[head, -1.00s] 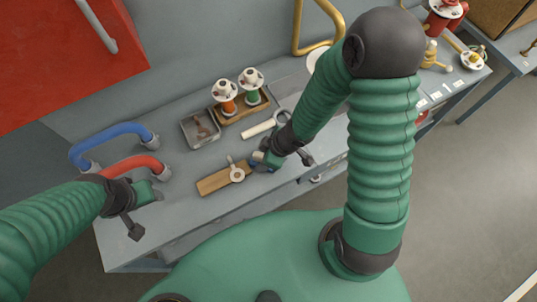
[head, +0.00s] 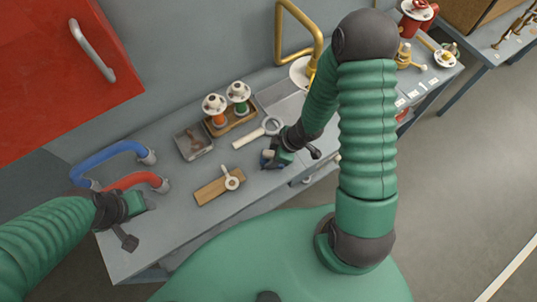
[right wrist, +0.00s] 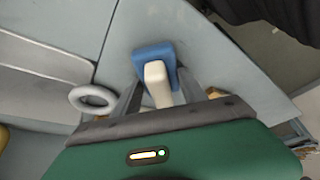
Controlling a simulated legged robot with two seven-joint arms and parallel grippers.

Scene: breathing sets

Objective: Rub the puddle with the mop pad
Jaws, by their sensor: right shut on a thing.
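The mop pad (right wrist: 150,52) is a blue block with a cream handle, seen in the right wrist view between my fingers. My right gripper (right wrist: 158,82) is shut on its handle. In the head view the blue pad (head: 265,164) shows small at the right gripper (head: 272,158), over the bench right of the wooden board; whether it touches the bench I cannot tell. My left gripper (head: 128,222) hangs over the bench's left end, apart from the pad; its opening is unclear. I cannot make out the puddle clearly.
On the bench (head: 180,232) are a wooden board (head: 212,192) with a cream ringed piece, a pale ringed tool (head: 258,132), a metal tray (head: 193,142), a wooden rack (head: 230,121) with two valve-topped pieces, and blue (head: 105,155) and red (head: 135,181) hoses.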

